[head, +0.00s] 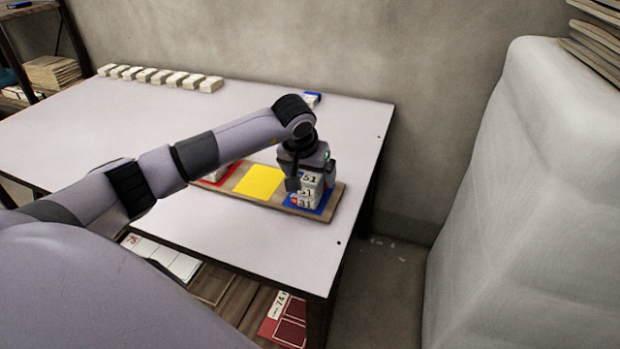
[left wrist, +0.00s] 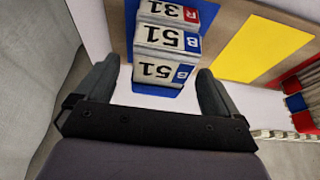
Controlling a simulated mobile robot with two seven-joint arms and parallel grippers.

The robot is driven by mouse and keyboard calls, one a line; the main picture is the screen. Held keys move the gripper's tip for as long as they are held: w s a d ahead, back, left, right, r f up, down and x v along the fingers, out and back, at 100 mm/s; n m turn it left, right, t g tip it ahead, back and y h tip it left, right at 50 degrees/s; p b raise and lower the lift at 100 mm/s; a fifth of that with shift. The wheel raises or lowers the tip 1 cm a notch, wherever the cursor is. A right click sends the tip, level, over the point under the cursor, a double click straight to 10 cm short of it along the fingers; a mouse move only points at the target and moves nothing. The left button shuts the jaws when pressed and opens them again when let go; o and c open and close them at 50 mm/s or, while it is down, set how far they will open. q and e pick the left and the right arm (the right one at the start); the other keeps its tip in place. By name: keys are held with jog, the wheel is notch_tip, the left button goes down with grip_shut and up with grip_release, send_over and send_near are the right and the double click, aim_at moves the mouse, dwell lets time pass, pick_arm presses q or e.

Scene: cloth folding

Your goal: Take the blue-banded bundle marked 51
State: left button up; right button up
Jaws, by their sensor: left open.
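My left gripper (head: 311,182) is open above the stack, pointing down. My right gripper is not in view.
The board also has a yellow square (head: 258,182) and a red square (head: 228,172) with a white bundle partly behind my arm. Several white bundles (head: 160,76) line the table's back edge. The table (head: 200,110) is otherwise mostly clear.

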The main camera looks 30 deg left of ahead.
pick_arm(q)
jog(key=c, duration=1.1)
jog(key=shift+r, duration=0.1)
